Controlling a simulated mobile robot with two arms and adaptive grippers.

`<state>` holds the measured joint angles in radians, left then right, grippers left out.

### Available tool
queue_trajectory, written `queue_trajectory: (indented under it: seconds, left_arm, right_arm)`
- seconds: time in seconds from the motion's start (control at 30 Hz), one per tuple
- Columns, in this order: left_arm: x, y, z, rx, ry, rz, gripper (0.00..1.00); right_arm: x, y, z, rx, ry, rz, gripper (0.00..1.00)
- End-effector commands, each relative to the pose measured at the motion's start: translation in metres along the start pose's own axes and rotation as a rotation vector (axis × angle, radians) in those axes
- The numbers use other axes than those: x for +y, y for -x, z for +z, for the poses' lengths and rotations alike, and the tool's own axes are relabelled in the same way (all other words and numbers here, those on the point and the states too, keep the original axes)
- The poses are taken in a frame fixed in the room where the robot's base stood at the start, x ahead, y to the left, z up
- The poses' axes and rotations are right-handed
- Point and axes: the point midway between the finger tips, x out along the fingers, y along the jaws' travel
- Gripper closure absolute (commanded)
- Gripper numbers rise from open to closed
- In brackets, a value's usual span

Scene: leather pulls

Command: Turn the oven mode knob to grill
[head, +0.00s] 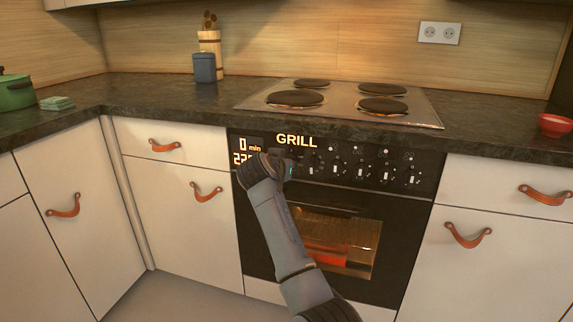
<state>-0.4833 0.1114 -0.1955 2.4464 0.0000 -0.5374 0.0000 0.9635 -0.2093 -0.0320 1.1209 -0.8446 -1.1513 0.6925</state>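The black oven (262,225) is built in under the cooktop, and its control panel (425,160) has a row of several knobs. A display (246,146) at the panel's left shows "0 min" and a number that is partly covered. My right arm comes up from the bottom, and its gripper (288,167) is at the left part of the knob row. The knob there is largely hidden behind it, so contact and finger opening cannot be made out. My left gripper is not in view.
The oven door window (362,245) glows orange below the panel. Four burners sit on the steel cooktop (345,104). White drawers with leather pulls (205,192) flank the oven. A red bowl (555,125) stands right, a green pot (16,92) left.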

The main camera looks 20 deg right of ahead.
Motion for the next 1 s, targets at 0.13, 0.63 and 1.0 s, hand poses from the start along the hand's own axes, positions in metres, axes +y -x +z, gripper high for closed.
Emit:
queue_trajectory:
  seconds: [0.13,0.63,1.0]
  left_arm:
    - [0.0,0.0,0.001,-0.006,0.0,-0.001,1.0]
    - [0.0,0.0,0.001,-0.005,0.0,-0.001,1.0]
    - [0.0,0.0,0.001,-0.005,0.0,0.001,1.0]
  right_arm:
    - [0.0,-0.001,0.004,-0.008,-0.006,-0.001,1.0]
    - [0.0,-0.001,0.002,-0.005,-0.006,-0.001,0.65]
    - [-0.001,0.017,0.001,-0.001,-0.006,-0.004,0.65]
